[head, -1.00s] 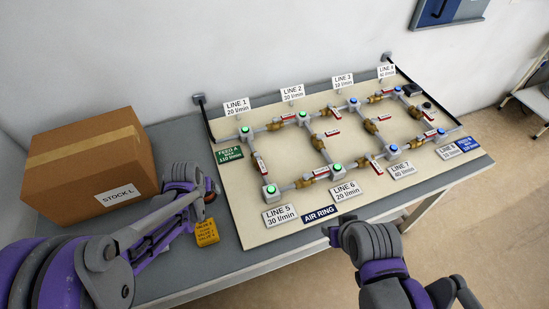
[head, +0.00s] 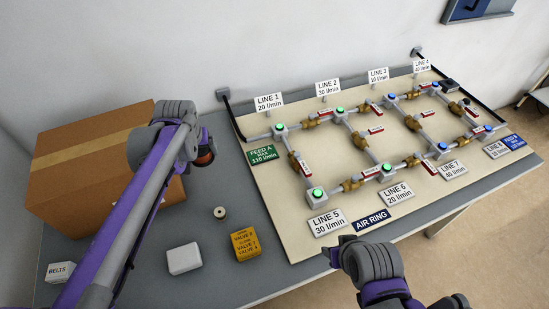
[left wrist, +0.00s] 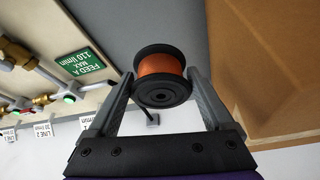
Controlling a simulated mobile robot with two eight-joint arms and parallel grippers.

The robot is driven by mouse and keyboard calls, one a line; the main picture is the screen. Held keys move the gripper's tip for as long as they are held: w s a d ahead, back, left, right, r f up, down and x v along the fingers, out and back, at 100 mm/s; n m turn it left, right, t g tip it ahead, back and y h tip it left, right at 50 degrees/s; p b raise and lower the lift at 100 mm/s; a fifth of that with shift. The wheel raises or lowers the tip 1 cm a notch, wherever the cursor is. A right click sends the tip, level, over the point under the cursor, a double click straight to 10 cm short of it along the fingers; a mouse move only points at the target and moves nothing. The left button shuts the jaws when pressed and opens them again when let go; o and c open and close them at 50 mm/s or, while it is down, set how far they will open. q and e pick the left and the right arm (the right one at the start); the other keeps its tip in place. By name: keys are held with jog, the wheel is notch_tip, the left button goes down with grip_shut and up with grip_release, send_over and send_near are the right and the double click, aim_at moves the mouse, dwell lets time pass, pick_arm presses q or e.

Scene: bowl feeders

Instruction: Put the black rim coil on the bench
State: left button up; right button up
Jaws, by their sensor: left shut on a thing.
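The black rim coil (left wrist: 160,88), with orange winding between two black flanges, is between the fingers of my left gripper (left wrist: 160,78) in the left wrist view. The fingers touch it from both sides. In the head view the coil (head: 205,157) shows partly beside my left gripper (head: 198,148), in front of the carton and above the bench (head: 205,230); the exact gap is hard to judge. My right gripper (head: 338,252) is at the bench's front edge, with its jaws too unclear to read.
A large carton (head: 85,150) stands at the back left. A small pale spool (head: 220,212), a white box (head: 184,258), a yellow labelled block (head: 246,246) and a BELTS box (head: 60,271) stand on the bench. The AIR RING board (head: 285,232) fills the right. Bare bench lies between the small items.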

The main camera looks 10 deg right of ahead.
pick_arm(q)
jog(key=shift+d+f, duration=0.15)
jog(key=shift+f, duration=0.1)
pick_arm(e)
jog(key=shift+s+d, duration=0.1)
pick_arm(q)
notch_tip(320, 180, down, 10)
jog(key=shift+r+b, duration=0.25)
jog(key=shift+b, duration=0.2)
pick_arm(e)
jog(key=shift+f, duration=0.55)
pick_arm(q)
jog(key=shift+f, duration=0.25)
pick_arm(e)
jog(key=shift+s+f, duration=0.1)
jog(key=shift+f, duration=0.05)
pick_arm(q)
jog(key=o, duration=1.4)
jog(key=shift+r, duration=0.1)
jog(key=shift+r, duration=0.3)
pick_arm(e)
jog(key=shift+r, duration=0.25)
pick_arm(q)
jog(key=p+v, duration=0.1)
jog(key=v, duration=1)
jog(key=shift+s+r, duration=0.2)
jog(key=shift+r, duration=0.15)
pick_arm(e)
jog(key=shift+r, duration=0.5)
